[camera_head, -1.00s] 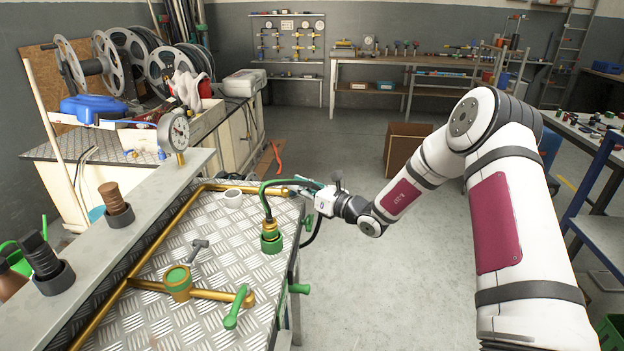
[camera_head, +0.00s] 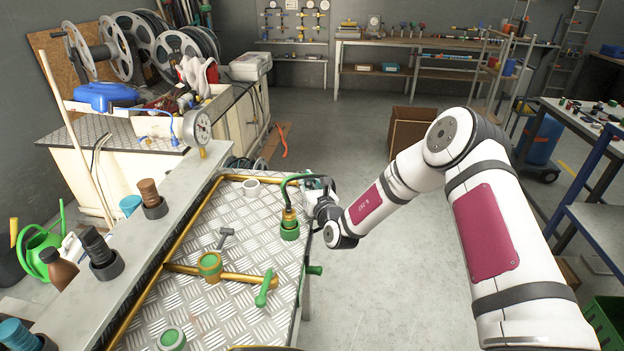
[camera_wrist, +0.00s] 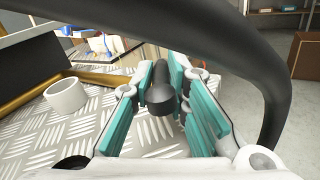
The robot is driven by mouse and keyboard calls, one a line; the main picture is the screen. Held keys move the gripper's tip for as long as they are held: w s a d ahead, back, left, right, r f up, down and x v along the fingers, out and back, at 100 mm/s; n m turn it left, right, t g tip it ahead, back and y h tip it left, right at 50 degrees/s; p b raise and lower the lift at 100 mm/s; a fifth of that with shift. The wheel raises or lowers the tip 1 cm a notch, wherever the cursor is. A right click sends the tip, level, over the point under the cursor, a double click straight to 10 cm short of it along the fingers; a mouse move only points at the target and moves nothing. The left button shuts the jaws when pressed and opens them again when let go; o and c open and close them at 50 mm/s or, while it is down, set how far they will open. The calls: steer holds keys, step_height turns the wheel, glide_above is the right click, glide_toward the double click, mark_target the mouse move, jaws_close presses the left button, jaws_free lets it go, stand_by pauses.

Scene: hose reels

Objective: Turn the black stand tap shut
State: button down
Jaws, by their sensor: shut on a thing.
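My gripper (camera_wrist: 162,92) has its teal-padded fingers closed on a black, rounded handle-like part (camera_wrist: 160,98), which I take to be the black stand tap. In the head view my gripper (camera_head: 312,192) is at the right edge of the metal-plate bench, beside a brass fitting with a green collar (camera_head: 290,229). The tap is mostly hidden there by the gripper and a dark hose (camera_head: 288,184), so I cannot tell how far it is turned. A thick black hose (camera_wrist: 215,32) arcs across the wrist view, close to the camera.
A white ring (camera_head: 251,188) lies on the tread-plate bench (camera_head: 200,315). A brass pipe (camera_head: 240,278) carries a green-topped valve (camera_head: 210,266) and a green lever (camera_head: 265,287). A gauge (camera_head: 198,128) stands at the back left.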

steer(key=shift+w+d+r, duration=0.1)
steer(key=shift+d+r, duration=0.05)
steer(key=shift+d, duration=0.05)
steer(key=c, duration=1.6)
jaws_free()
steer(key=shift+c, duration=0.2)
steer(key=shift+a, duration=0.1)
steer(key=shift+s, duration=0.25)
steer(key=v, duration=1.1)
steer(key=shift+s+d, duration=0.2)
steer(key=shift+s, duration=0.15)
steer(key=shift+c, duration=0.2)
